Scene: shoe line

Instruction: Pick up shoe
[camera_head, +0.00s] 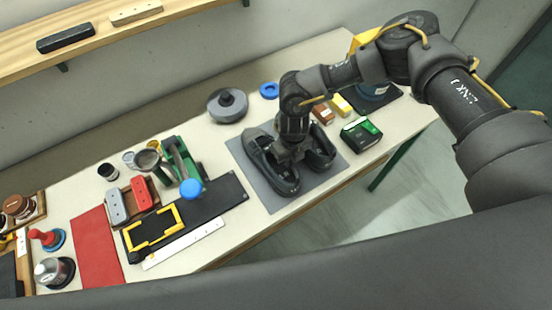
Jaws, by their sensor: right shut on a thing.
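Two dark shoes sit side by side on a grey mat (251,165) on the bench. The left shoe (281,178) points toward the bench's front edge. The right shoe (322,152) is partly covered by my right gripper. My right gripper (288,155) reaches down from the upper right, between and over the shoes. It is shut on a shoe, but its fingertips are hard to make out against the dark shoes, and I cannot tell for certain which one it grips. My left gripper is not in view.
Left of the mat lie a black board (226,190), a yellow frame (152,229), a white ruler (184,244) and a blue knob (190,188). A green-black box (361,134) stands to the right. A grey round thing (227,105) is behind. A red mat (96,246) lies far left.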

